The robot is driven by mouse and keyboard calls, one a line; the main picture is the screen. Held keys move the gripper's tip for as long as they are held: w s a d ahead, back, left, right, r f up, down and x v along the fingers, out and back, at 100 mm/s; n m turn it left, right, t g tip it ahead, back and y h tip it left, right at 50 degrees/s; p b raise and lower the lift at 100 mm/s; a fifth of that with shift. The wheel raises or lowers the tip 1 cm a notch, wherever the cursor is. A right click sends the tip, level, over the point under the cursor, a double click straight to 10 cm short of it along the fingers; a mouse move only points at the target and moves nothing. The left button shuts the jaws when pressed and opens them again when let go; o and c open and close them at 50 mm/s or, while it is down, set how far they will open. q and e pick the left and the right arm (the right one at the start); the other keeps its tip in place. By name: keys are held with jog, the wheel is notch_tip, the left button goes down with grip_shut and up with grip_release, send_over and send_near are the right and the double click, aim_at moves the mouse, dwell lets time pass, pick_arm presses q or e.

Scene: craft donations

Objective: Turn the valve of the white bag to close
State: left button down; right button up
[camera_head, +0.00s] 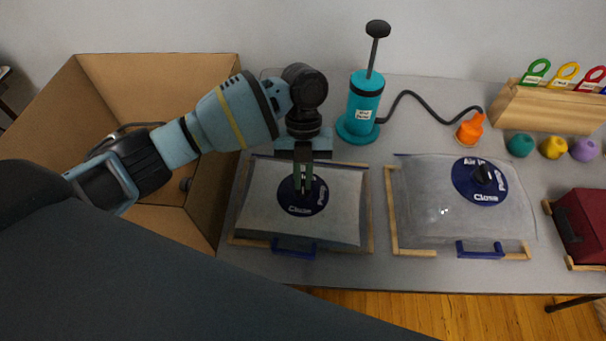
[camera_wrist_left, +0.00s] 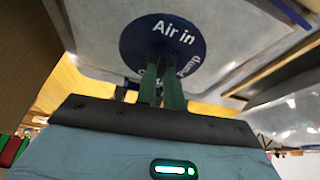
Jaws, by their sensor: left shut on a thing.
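The white bag (camera_head: 262,212) lies flat in a wooden corner frame on the grey table, left of centre in the head view. Its dark blue round valve disc (camera_head: 318,204) has white lettering, with "Close" at the front edge. In the wrist view the disc (camera_wrist_left: 137,44) shows "Air in" and "Pump". My left gripper (camera_head: 303,186) reaches down over the disc. Its green fingers (camera_wrist_left: 163,88) are shut on the valve knob, which they mostly hide. My right gripper is not in view.
A clear bag (camera_head: 430,215) with a similar blue valve (camera_head: 480,182) lies to the right. A teal hand pump (camera_head: 365,105) with a black hose stands behind. An open cardboard box (camera_head: 207,205) is left, under my arm. A dark red bag (camera_head: 585,220) lies far right.

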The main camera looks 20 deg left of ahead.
pick_arm(q)
jog(key=shift+m, duration=0.4)
dwell(1.4)
jog(key=c, duration=1.5)
grip_release()
jog(key=d+v, duration=0.1)
jog(key=v, duration=0.6)
jog(key=shift+w+a+r, duration=0.2)
jog(key=shift+a+r, duration=0.2)
jog(key=shift+a, duration=0.05)
jog(key=shift+o, duration=0.5)
